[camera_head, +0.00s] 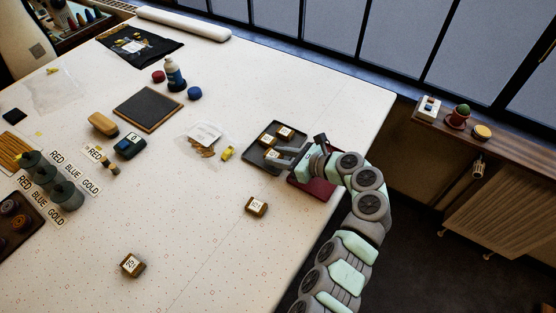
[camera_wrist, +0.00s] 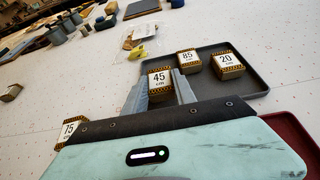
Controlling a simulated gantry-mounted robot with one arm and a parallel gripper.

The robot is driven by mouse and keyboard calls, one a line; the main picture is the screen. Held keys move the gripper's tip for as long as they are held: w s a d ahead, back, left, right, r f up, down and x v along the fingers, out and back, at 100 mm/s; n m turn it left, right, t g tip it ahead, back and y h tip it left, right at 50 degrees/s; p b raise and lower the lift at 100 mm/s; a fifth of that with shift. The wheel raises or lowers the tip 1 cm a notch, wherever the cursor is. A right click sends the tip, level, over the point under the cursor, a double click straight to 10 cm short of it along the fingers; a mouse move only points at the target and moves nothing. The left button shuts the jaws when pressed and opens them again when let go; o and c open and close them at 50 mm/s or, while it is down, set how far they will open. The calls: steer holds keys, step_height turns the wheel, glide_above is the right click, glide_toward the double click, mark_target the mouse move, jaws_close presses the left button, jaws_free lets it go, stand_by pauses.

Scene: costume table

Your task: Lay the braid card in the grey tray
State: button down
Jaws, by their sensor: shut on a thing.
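The braid card marked 45 cm (camera_wrist: 160,78) is a small brown block with a white label and a yellow-and-black edge. My gripper (camera_wrist: 160,92) is shut on it, one finger on each side. In the head view my gripper (camera_head: 279,159) reaches in from the right, with the card (camera_head: 271,153) at its tips. The grey tray (camera_wrist: 262,92) is shallow with a low rim; it also shows in the head view (camera_head: 262,160). The held card is at the tray's near left part; I cannot tell whether it touches the floor.
Cards marked 85 (camera_wrist: 188,60) and 20 (camera_wrist: 227,64) lie in the tray. A card marked 75 (camera_wrist: 70,132) is on the table, partly hidden by my gripper. Another card (camera_head: 132,265) lies at the front. A dark red tray (camera_head: 319,190) is beside the grey one.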

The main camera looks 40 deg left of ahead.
steer(key=shift+f, duration=0.8)
steer(key=c, duration=1.3)
jaws_free()
steer(key=shift+f, duration=0.1)
steer(key=p+v, duration=0.2)
steer(key=v, duration=1)
steer(key=shift+r, duration=0.25)
